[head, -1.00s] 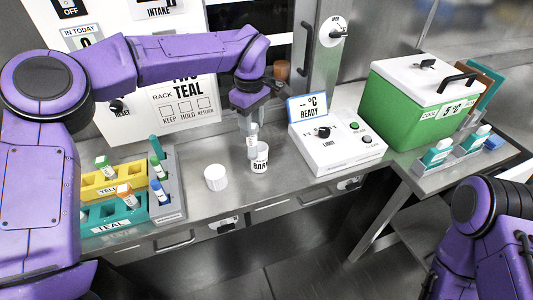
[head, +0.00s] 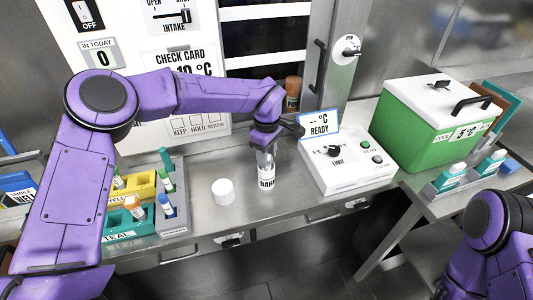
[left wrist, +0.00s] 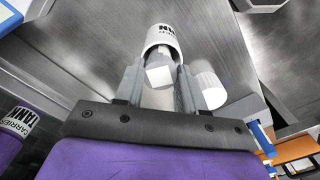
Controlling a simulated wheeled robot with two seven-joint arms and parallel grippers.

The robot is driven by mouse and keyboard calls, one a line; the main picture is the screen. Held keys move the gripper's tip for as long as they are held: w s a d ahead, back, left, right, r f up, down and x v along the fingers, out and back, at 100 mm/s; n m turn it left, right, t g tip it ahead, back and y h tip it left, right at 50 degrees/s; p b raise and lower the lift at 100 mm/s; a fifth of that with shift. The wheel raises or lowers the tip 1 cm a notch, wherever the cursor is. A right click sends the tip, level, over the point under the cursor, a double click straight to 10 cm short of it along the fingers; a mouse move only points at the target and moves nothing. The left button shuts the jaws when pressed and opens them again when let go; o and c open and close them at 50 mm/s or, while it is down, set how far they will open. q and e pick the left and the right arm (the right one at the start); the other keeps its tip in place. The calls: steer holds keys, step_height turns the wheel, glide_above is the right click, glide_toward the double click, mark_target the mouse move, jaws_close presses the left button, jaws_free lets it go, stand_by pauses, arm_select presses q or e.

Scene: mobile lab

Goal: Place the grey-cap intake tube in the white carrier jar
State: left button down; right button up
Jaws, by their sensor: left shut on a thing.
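My left gripper (head: 266,146) points down and is shut on a clear tube (head: 265,159) above the middle of the bench. The white carrier jar (head: 266,183), with black lettering, stands upright directly below. The tube's lower end lines up with the jar's mouth; I cannot tell how far inside it is. In the left wrist view a pale grey block-like end of the tube (left wrist: 159,75) shows between the fingers, with the jar (left wrist: 163,38) just beyond. My right gripper is out of view; only its arm shows at lower right.
A white round lid-like piece (head: 223,191) lies left of the jar. A grey rack (head: 176,215) with yellow and teal blocks and several capped tubes stands further left. A white control box (head: 345,170) is close on the right, with a green cooler (head: 430,130) beyond it.

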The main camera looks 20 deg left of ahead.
arm_select(q)
steer(key=c, duration=0.7)
jaws_free()
steer(key=shift+f, duration=0.1)
step_height(320, 180, up, 12)
steer(key=shift+r+b, duration=0.15)
steer(key=shift+b, duration=0.35)
